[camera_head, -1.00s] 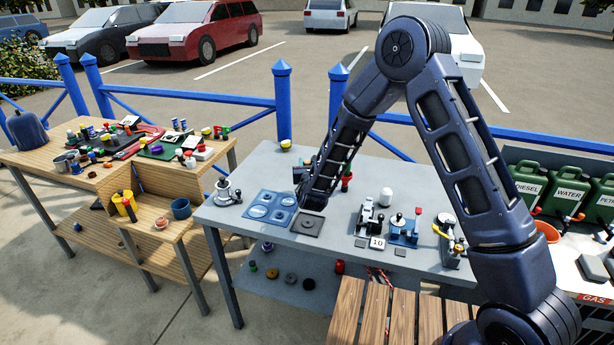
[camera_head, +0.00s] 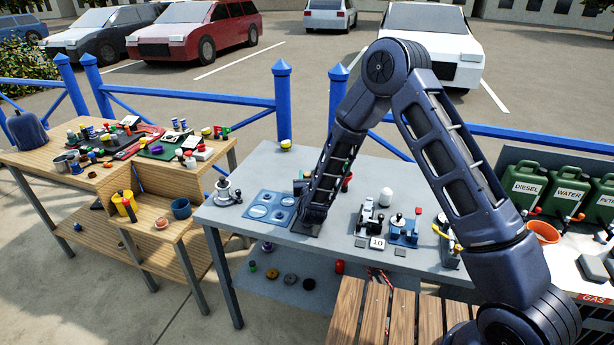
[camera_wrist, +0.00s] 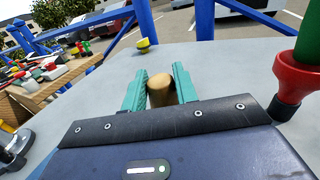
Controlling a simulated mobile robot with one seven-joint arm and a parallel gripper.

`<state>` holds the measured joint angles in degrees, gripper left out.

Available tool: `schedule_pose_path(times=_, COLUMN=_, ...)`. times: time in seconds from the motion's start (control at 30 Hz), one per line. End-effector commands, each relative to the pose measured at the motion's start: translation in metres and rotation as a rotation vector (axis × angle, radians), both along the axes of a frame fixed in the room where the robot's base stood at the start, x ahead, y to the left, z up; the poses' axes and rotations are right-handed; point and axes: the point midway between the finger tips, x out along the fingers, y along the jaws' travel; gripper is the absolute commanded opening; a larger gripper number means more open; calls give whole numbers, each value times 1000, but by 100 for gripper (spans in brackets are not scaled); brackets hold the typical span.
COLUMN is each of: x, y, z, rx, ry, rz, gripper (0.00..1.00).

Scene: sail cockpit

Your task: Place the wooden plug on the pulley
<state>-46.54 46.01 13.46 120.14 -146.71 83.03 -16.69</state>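The wooden plug (camera_wrist: 161,93) is a light-brown rounded piece between the two teal fingers of my gripper (camera_wrist: 160,85) in the wrist view. In the head view my gripper (camera_head: 300,188) is low over the grey table, mostly hidden by my own arm. No part is plainly a pulley; a silver round-based fitting (camera_head: 224,193) stands at the table's left, and its base also shows in the wrist view (camera_wrist: 14,148).
A blue square tray (camera_head: 268,207) lies left of my gripper. A red-and-green fitting stands close on the right in the wrist view (camera_wrist: 300,75). Devices on a blue base (camera_head: 404,232) stand farther right. A yellow piece (camera_wrist: 146,43) sits at the far edge; the table before it is clear.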

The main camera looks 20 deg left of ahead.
Motion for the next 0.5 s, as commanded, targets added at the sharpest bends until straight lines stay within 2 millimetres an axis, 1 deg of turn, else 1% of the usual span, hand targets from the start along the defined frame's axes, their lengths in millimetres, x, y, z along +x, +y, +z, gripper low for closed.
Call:
schedule_pose_path(times=0.03, x=0, y=0, z=0, rx=0, ry=0, rz=0, gripper=37)
schedule_pose_path(times=0.1, x=0, y=0, z=0, rx=0, ry=0, rz=0, gripper=51)
schedule_pose_path(times=0.47, x=0, y=0, z=3, rx=0, ry=0, rz=0, gripper=51)
schedule_pose_path(times=0.5, x=-4, y=-1, z=2, rx=0, ry=1, rz=1, gripper=51)
